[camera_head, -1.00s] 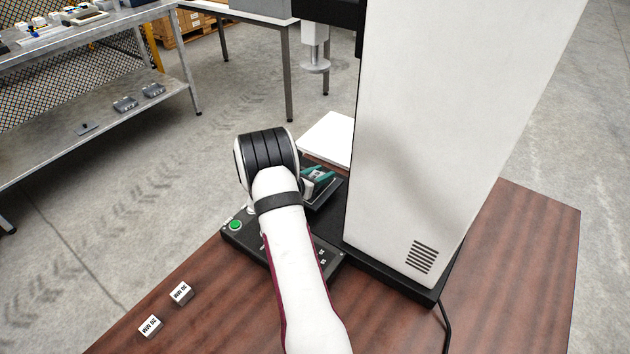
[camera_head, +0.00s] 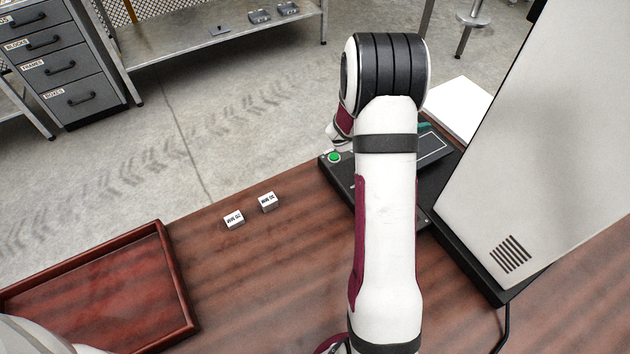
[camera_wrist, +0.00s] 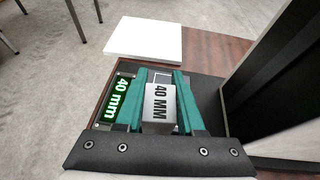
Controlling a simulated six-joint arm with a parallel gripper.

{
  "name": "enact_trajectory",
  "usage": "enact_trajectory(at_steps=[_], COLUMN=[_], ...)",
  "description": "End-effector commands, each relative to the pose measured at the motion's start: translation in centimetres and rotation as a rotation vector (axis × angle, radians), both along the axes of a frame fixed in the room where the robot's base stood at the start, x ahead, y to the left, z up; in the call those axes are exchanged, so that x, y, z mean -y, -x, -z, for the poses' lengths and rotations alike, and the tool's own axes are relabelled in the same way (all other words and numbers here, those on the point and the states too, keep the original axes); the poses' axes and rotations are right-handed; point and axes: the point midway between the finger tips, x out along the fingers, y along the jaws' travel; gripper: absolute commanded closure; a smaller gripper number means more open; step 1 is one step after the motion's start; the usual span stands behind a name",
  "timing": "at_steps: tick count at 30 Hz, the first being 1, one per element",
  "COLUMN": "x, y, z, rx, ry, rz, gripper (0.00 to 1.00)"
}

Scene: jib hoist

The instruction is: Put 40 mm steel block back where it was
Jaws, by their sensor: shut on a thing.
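The steel block (camera_wrist: 160,110), marked 40 MM, is between the two teal fingers of my gripper (camera_wrist: 164,78) in the wrist view. The gripper is shut on it. A dark surface with a white outline lies beneath; I cannot tell whether the block touches it. In the head view my arm hides the block and most of the gripper; only a bit of teal shows behind the wrist.
A green display (camera_wrist: 114,99) reads 40 mm beside the fingers. A green button (camera_head: 334,157) sits on the black base. A tall white column (camera_head: 540,150) stands right. Two small labelled blocks, left (camera_head: 233,219) and right (camera_head: 268,201), and a red-brown tray (camera_head: 175,280) are left.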

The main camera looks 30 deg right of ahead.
Motion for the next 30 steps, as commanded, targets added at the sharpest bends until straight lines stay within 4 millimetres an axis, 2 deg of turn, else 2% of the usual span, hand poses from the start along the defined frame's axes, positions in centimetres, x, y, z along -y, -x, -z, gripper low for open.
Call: enact_trajectory(at_steps=[1, 6, 9, 12, 14, 21, 25, 28, 30], x=[-2.4, -10.6, -13.9, -15.6, -16.5, -21.1, -22.6, -23.1, -23.1], y=[-0.3, 0.2, 1.0, 1.2, 0.6, -5.0, -6.9, -7.4, -7.5], z=[0.8, 3.1, 3.8, 4.2, 4.8, 9.1, 10.6, 11.3, 12.7], rx=[-0.008, -0.005, 0.005, 0.012, 0.015, 0.016, 0.016, 0.014, 0.011], ry=[0.000, 0.004, 0.002, -0.001, -0.002, -0.002, -0.002, -0.002, -0.002], rz=[-0.039, -0.186, -0.258, -0.296, -0.306, -0.305, -0.301, -0.301, -0.300], gripper=[1.00, 1.00, 1.00, 1.00, 1.00, 1.00, 1.00, 1.00, 1.00])
